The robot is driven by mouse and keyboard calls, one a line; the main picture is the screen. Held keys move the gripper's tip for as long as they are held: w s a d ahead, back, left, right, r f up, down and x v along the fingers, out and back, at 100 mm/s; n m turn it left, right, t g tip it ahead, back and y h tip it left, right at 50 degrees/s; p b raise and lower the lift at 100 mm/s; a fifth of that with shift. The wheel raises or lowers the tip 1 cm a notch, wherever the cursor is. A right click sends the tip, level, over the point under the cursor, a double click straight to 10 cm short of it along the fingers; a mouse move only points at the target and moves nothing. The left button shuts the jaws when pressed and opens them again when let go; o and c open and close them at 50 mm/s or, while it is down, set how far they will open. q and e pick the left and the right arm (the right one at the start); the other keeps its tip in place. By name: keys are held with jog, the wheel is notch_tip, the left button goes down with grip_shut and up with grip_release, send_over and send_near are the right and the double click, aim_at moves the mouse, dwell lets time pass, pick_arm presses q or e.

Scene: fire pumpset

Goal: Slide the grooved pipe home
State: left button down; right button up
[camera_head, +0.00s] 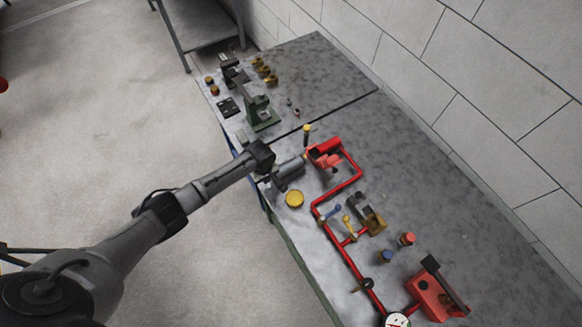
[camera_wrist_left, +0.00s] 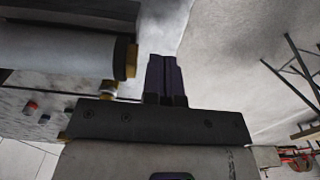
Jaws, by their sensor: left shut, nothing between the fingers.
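A red pipe run (camera_head: 343,250) goes along the bench from a red pump (camera_head: 326,153) toward a pressure gauge (camera_head: 397,320). I cannot tell which section is the grooved pipe. My left gripper (camera_head: 263,157) is beside the near end of a grey cylinder (camera_head: 290,168) in line with the pump. In the left wrist view its dark fingers (camera_wrist_left: 165,62) are together and hold nothing. A pale cylinder with a brass-coloured rim (camera_wrist_left: 60,48) lies just left of the fingers; contact cannot be told. My right gripper is out of view.
The bench (camera_head: 450,215) stands along a block wall. A green press-like tool (camera_head: 260,112) and several small fittings are at its far end. A yellow round lid (camera_head: 294,198), a red box (camera_head: 437,297) and coloured caps sit around the pipework. Open floor (camera_head: 110,110) is left.

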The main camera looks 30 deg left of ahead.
aim_at(288, 168)
pick_arm(q)
jog(key=shift+w, duration=0.1)
dwell(0.4)
jog(key=shift+w+d+b, duration=0.3)
jog(key=shift+w, duration=0.1)
jog(key=shift+w+d+b, duration=0.3)
jog(key=shift+w+d, duration=0.05)
jog(key=shift+w, duration=0.3)
jog(key=shift+w, duration=0.1)
dwell(0.5)
jog(key=shift+w+d, duration=0.3)
jog(key=shift+w, duration=0.2)
jog(key=shift+w, duration=0.15)
dwell(0.9)
jog(key=shift+w+d+b, duration=0.3)
jog(key=shift+w, duration=0.05)
dwell(0.4)
